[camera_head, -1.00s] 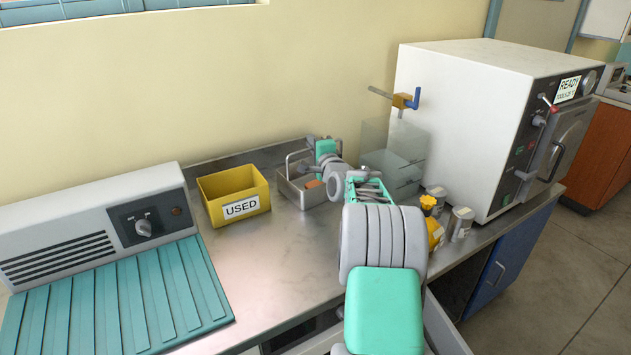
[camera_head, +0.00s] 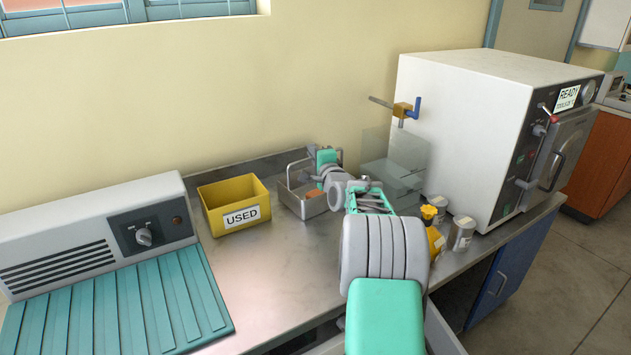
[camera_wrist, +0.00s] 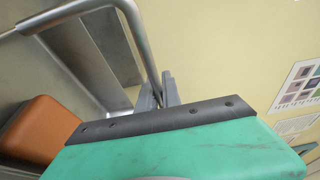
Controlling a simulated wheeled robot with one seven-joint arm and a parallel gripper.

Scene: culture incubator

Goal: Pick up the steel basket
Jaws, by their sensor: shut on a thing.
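The steel basket (camera_head: 291,198) is at the back of the steel counter, right of the yellow bin. It is an open metal box with a raised bar handle (camera_wrist: 132,32). My gripper (camera_wrist: 158,92) is at the handle; its dark fingers are shut on the handle bar in the wrist view. In the head view my gripper (camera_head: 312,155) is partly hidden by my own wrist. An orange block-like item (camera_wrist: 36,130) shows inside the basket. I cannot tell whether the basket's bottom touches the counter.
The yellow bin (camera_head: 240,218) labelled USED stands close left of the basket. The counter front (camera_head: 275,275) is bare.

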